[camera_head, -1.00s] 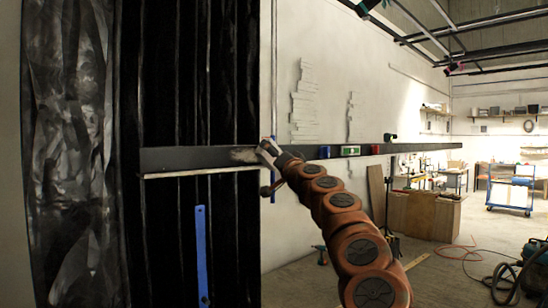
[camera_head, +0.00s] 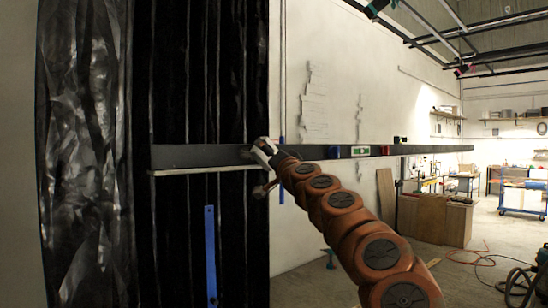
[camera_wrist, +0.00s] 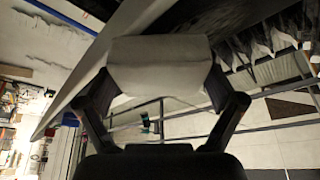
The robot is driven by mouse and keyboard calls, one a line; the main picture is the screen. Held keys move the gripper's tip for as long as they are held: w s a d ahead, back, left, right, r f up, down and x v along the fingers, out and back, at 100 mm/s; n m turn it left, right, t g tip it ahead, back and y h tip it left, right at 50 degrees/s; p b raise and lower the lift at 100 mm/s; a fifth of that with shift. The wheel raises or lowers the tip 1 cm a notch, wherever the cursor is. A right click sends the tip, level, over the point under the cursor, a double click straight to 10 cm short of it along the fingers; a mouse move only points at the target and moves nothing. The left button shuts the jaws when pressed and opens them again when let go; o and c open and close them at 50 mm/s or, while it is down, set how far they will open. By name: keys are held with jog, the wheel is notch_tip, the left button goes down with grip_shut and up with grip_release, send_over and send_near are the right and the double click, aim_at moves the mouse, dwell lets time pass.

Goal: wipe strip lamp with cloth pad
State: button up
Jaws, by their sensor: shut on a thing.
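My gripper (camera_head: 262,150) is at the long dark shelf, near the right edge of the black panel. In the wrist view my gripper (camera_wrist: 160,78) has its two dark fingers shut on a whitish pad (camera_wrist: 158,62), the cloth pad by its look. In the head view the pad is mostly hidden by my gripper. A thin pale strip (camera_head: 205,170), which looks like the strip lamp, runs along under the shelf's left part. Its right end is near my gripper. I cannot tell whether the pad touches it.
The dark shelf (camera_head: 200,156) crosses the wall, with a green-and-white item (camera_head: 360,151) on it. A blue vertical bar (camera_head: 211,255) is on the black panel below. A wooden cabinet (camera_head: 433,218) and a blue cart (camera_head: 520,197) stand at the right.

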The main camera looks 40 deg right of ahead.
aim_at(241, 152)
jog(key=shift+w+a, duration=0.1)
jog(key=shift+a, duration=4.2)
jog(key=shift+d+b, duration=0.15)
jog(key=shift+b, duration=0.15)
jog(key=shift+d+b, duration=1.65)
jog(key=shift+d, duration=5)
jog(key=shift+s, duration=0.2)
jog(key=shift+s+b, duration=1.35)
jog(key=shift+s, duration=1.55)
